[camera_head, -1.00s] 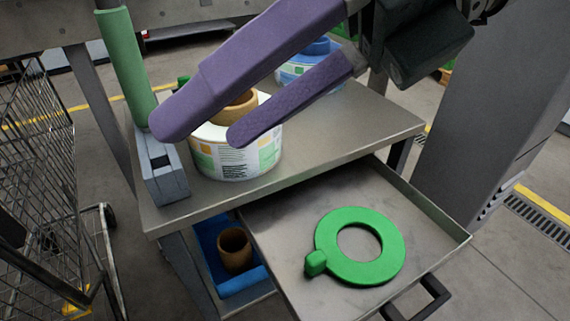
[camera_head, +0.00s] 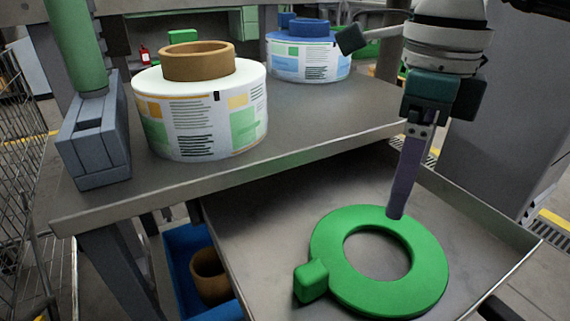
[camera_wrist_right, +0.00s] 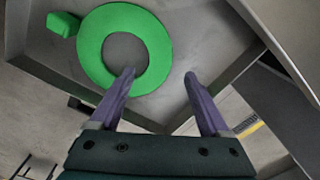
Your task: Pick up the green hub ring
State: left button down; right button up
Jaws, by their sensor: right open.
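The flat green hub ring (camera_head: 327,245), with a block-shaped tab on its left, lies in the open metal drawer (camera_head: 265,235). My right gripper (camera_head: 396,213) points down at the ring's far rim; one purple finger shows there and the other cannot be made out. In the right wrist view both fingers of the gripper (camera_wrist_right: 158,76) are apart with nothing held. There the ring (camera_wrist_right: 90,45) has one fingertip over the edge of its hole and the other outside its rim. Whether they touch it cannot be told. My left gripper is not in view.
A white labelled reel with a brown core (camera_head: 200,115) and a blue-cored reel (camera_head: 308,58) stand on the metal table top (camera_head: 300,120). A grey block (camera_head: 95,140) holds a green post. A blue bin (camera_head: 185,270) with a brown ring sits left of the drawer.

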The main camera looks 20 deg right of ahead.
notch_tip(320, 180, down, 5)
jog(key=shift+s+r+b, duration=0.1)
jog(key=shift+r+b, duration=0.1)
jog(key=shift+b, duration=0.35)
jog(key=shift+r, duration=0.1)
grip_shut()
